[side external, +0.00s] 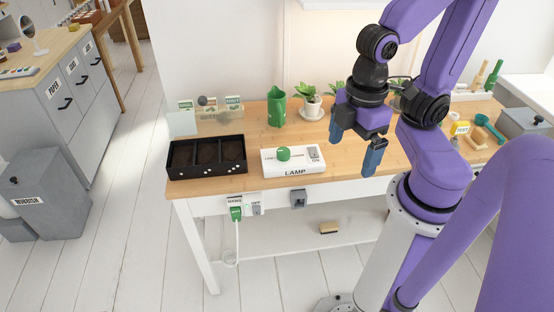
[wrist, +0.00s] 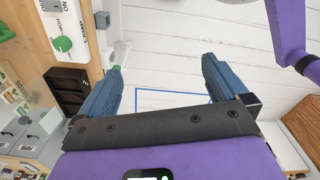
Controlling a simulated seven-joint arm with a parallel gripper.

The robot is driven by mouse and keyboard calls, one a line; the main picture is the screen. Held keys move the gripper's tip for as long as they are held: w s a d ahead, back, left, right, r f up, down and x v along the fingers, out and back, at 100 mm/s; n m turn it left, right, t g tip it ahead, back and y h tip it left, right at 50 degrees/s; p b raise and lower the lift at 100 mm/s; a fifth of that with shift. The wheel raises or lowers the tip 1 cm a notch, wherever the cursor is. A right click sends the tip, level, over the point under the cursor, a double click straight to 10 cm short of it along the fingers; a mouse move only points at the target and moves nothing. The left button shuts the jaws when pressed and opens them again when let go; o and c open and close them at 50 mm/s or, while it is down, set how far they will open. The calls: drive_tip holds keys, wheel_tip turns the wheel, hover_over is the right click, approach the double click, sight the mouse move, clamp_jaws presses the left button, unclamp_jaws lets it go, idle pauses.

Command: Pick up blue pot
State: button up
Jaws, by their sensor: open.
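I can make out no blue pot in either view. My gripper (side external: 353,155) hangs over the front right part of the desk, its two blue fingers apart and nothing between them. In the wrist view my gripper (wrist: 162,68) is also open and empty, with white floorboards beyond the fingers. A potted plant in a white pot (side external: 311,112) stands on a saucer at the back of the desk. Another plant beside it is partly hidden by my arm, and its pot's colour cannot be told.
A black compartment tray (side external: 206,172) sits at the desk's front left. A white lamp switch box (side external: 294,169) with a green button is right of it. A green jug (side external: 276,107) stands behind.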

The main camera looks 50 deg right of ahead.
drive_tip(key=c, duration=1.7)
drive_tip(key=shift+o, duration=0.2)
